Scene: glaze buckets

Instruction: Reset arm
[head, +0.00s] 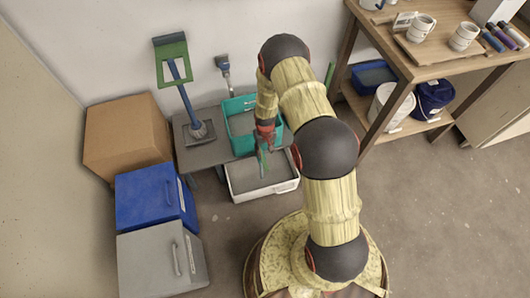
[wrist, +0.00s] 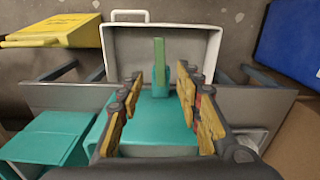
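My gripper (head: 266,142) hangs over the teal crate and the white bin in the head view. In the wrist view my gripper (wrist: 160,82) has its two fingers spread apart, with a gap to either side of what shows between them. An upright green and teal piece (wrist: 159,62) shows between the fingertips, against the white bin; the fingers do not appear to touch it. In the head view this piece (head: 262,163) shows just below the gripper. My arm is bent and reaches away from my base.
The teal crate (head: 232,107) sits on a grey stand behind the white bin (head: 290,185). Blue (head: 150,203) and grey (head: 150,265) boxes and a cardboard box (head: 125,130) stand left. A wooden shelf (head: 440,70) with mugs and buckets stands right. Floor is clear at lower right.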

